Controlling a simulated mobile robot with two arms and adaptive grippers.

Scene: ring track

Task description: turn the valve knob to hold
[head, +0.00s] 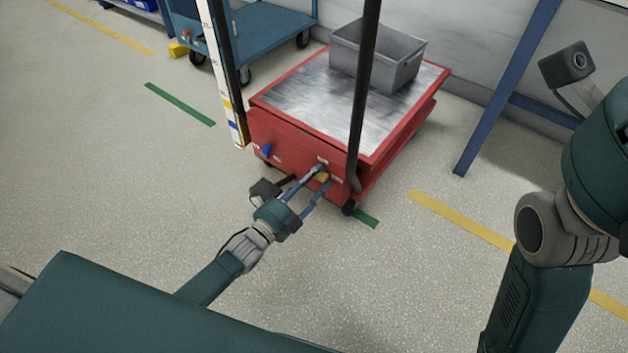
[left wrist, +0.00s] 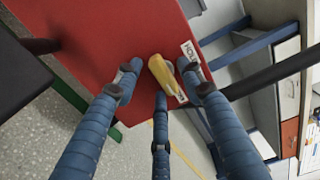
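The yellow valve knob (head: 322,177) is on the front end of the red cart. In the left wrist view the knob (left wrist: 161,72) is an elongated handle, lying tilted between my fingertips. A white label with dark letters (left wrist: 190,50) sits beside its upper right; the lettering is hard to read in full. My left gripper (head: 321,179) reaches the cart's end with its blue fingers spread around the knob. In the left wrist view the fingers (left wrist: 160,77) are open, with a gap left of the knob; contact on the right is unclear.
The red cart (head: 281,139) has a metal top carrying a grey bin (head: 375,60). Dark upright posts (head: 364,90) rise at its end, beside a white marked pole (head: 220,70). A blue knob (head: 267,150) sits left of the yellow one. A blue trolley (head: 270,30) stands behind.

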